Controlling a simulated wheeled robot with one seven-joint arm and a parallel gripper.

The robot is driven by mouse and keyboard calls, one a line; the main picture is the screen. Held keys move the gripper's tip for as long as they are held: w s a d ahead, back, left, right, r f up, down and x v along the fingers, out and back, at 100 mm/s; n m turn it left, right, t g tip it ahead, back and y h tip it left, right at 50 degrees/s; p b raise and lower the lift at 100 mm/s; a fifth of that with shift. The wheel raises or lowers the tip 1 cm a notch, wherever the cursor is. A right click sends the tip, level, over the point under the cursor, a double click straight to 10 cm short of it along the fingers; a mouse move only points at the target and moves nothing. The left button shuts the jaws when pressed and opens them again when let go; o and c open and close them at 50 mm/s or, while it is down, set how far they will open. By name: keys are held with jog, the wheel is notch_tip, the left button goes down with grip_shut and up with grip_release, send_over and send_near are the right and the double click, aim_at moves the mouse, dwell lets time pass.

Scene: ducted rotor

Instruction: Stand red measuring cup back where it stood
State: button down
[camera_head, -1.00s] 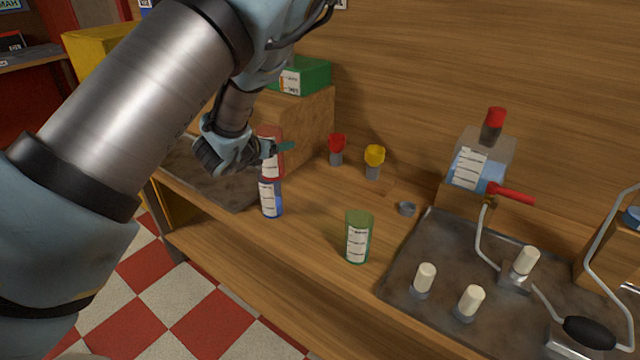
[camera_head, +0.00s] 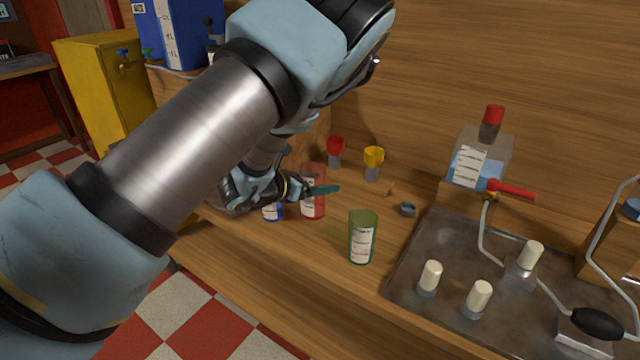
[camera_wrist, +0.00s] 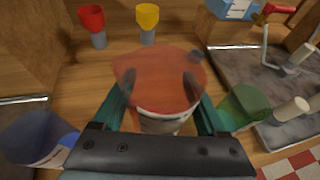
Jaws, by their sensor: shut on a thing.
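The red measuring cup (camera_head: 314,206) is a translucent red cup with a white label. It is upright at the counter between the blue cup and the green cup; I cannot tell whether its base touches the wood. My gripper (camera_head: 318,188) is shut on it from the left side. In the wrist view the red cup (camera_wrist: 160,85) fills the space between the two fingers of my gripper (camera_wrist: 160,92). The blue measuring cup (camera_head: 273,212) is just left of it, partly hidden by my gripper. The green measuring cup (camera_head: 362,238) stands to the right, nearer the front.
A red-topped holder (camera_head: 336,148) and a yellow-topped one (camera_head: 373,160) stand behind the cups. A small grey ring (camera_head: 407,209) lies on the counter. A dark metal tray (camera_head: 455,240) with white-capped pegs is at right. Counter between green cup and front edge is clear.

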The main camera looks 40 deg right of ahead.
jog(key=shift+f+b, duration=1.65)
jog(key=shift+f, duration=1.65)
jog(key=shift+f+b, duration=0.55)
jog(key=shift+f, duration=0.05)
grip_release()
